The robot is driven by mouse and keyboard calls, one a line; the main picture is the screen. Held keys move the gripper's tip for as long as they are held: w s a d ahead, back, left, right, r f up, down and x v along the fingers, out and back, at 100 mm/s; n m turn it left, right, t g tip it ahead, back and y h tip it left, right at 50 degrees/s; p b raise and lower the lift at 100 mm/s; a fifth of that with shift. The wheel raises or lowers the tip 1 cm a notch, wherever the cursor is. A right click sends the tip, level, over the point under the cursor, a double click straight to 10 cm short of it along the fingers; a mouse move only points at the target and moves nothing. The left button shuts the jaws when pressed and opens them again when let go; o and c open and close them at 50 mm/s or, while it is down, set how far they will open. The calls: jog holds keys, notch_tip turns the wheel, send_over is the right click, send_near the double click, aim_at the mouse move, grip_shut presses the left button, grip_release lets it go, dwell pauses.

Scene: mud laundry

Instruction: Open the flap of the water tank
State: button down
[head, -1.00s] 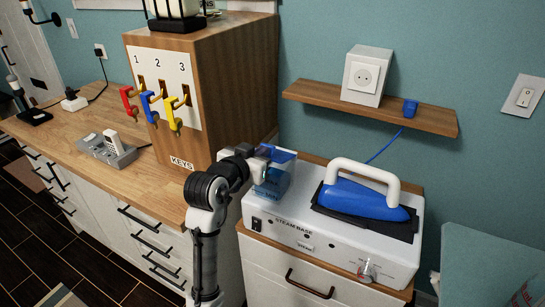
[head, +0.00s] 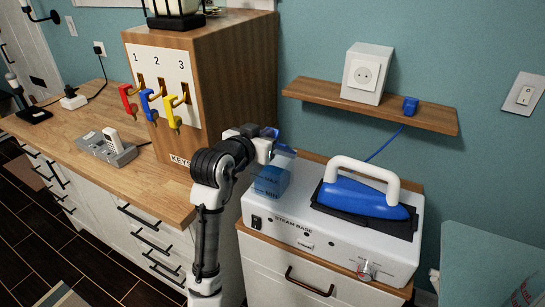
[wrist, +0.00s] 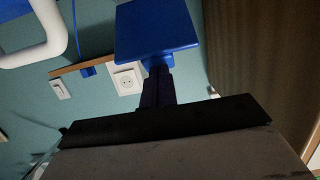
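The water tank (head: 271,182) is a translucent blue box at the left end of the white steam base (head: 325,240). Its blue flap (head: 284,149) is tilted up above the tank, partly hidden by my gripper (head: 268,143) in the head view. In the wrist view the flap (wrist: 157,30) is a blue square right at the tips of my gripper (wrist: 158,72). The dark fingers are close together and appear shut on the flap's edge; the exact contact is hard to see.
A blue iron (head: 362,196) with a white handle rests on the base, right of the tank. The wooden key cabinet (head: 235,90) stands close behind and left of my arm. A wall shelf (head: 375,107) holds a white socket box (head: 366,75) and a blue plug (head: 410,106).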

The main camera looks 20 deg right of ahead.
jog(key=shift+d+f, duration=0.45)
jog(key=shift+f, duration=0.2)
jog(key=shift+w+d+r, duration=0.4)
jog(key=shift+w+d, duration=0.1)
jog(key=shift+d, duration=0.15)
jog(key=shift+w+d+r, duration=0.4)
jog(key=shift+w+d, duration=0.05)
jog(key=shift+d, duration=0.15)
jog(key=shift+w+d+r, duration=0.2)
jog(key=shift+w+d, duration=0.35)
jog(key=shift+d, duration=0.1)
jog(key=shift+w+d+r, duration=0.15)
jog(key=shift+w+d, duration=0.35)
jog(key=shift+d, duration=0.15)
jog(key=shift+w+d, duration=0.1)
jog(key=shift+r+x, duration=0.1)
jog(key=shift+x, duration=0.75)
jog(key=shift+r+x, duration=0.15)
jog(key=shift+x, duration=0.75)
jog(key=shift+w+d, duration=0.1)
jog(key=shift+w, duration=0.05)
jog(key=shift+x, duration=0.85)
